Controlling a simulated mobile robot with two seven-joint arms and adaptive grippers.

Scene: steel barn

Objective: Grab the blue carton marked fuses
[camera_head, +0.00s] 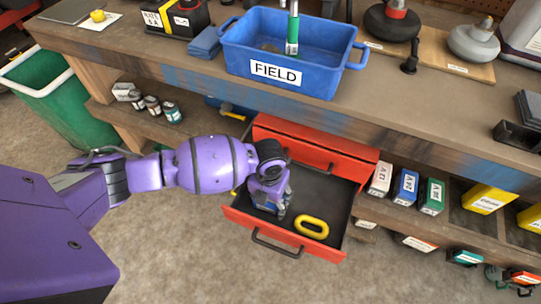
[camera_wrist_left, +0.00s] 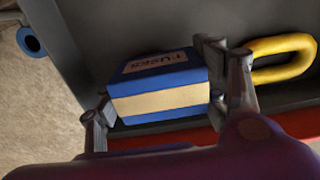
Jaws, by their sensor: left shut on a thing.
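My left gripper (camera_head: 271,200) reaches down into the drawer from the left. In the left wrist view my left gripper (camera_wrist_left: 163,92) has one finger on each side of the carton and is shut on it. In the head view the gripper hides most of the carton. I cannot tell whether the carton is clear of the drawer floor. My right gripper is not in view.
A yellow oval ring (camera_head: 312,227) lies in the drawer just right of the carton. The workbench (camera_head: 440,110) overhangs the drawer's back, with a blue FIELD tub (camera_head: 340,72) on top. Several small boxes stand on the lower shelf at right. A green bin (camera_head: 60,100) stands at left.

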